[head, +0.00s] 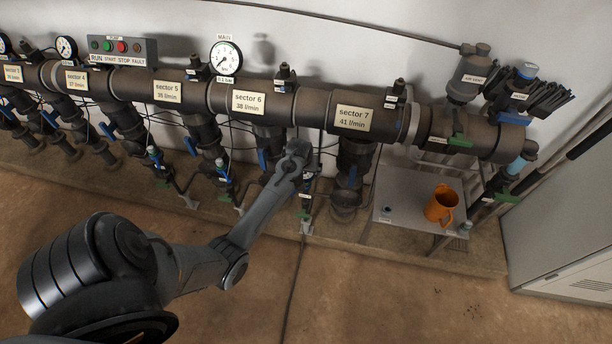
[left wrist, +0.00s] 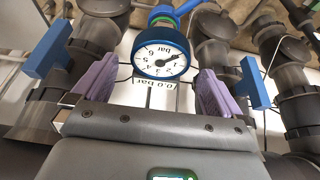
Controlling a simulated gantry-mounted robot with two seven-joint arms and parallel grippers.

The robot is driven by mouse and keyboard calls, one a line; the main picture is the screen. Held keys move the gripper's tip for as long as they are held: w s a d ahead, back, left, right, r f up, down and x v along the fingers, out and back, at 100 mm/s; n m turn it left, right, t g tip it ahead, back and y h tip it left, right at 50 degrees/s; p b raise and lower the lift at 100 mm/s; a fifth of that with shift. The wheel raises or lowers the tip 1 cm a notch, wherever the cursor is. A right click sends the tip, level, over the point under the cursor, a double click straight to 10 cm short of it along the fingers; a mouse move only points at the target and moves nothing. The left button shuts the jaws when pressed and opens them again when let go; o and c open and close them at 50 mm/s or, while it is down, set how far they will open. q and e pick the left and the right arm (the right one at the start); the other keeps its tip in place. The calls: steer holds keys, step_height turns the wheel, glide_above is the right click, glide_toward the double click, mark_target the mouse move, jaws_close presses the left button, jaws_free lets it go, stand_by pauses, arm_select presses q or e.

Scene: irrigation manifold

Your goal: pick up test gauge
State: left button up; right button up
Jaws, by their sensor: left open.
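The test gauge (left wrist: 160,52) has a blue rim and a white "bar" dial, seen upside down in the left wrist view. It joins a blue fitting with a green ring above it. A white "0.0 bar" label (left wrist: 155,84) shows just below the dial. My left gripper (left wrist: 158,72) has two purple fingers, open on either side of the gauge, with gaps between fingers and rim. In the head view my left arm's wrist (head: 297,152) is under the sector 6 pipe; its fingers and the test gauge cannot be made out there. My right gripper is not in view.
Drop pipes with blue valve handles (left wrist: 50,50) flank the gripper closely; another blue handle (left wrist: 253,82) is on the right. The large manifold pipe (head: 310,105) runs above. An orange jug (head: 441,205) stands on a grey table (head: 395,205). Floor in front is clear.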

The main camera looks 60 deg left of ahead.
arm_select(q)
steer(key=b+x, duration=0.2)
steer(key=x, duration=0.2)
steer(key=shift+d+f, duration=0.1)
steer(key=shift+d, duration=0.05)
steer(key=shift+w+f+b, duration=0.1)
steer(key=shift+f+b, duration=0.25)
steer(key=shift+f, duration=0.15)
steer(key=c, duration=1)
steer(key=shift+r, duration=0.15)
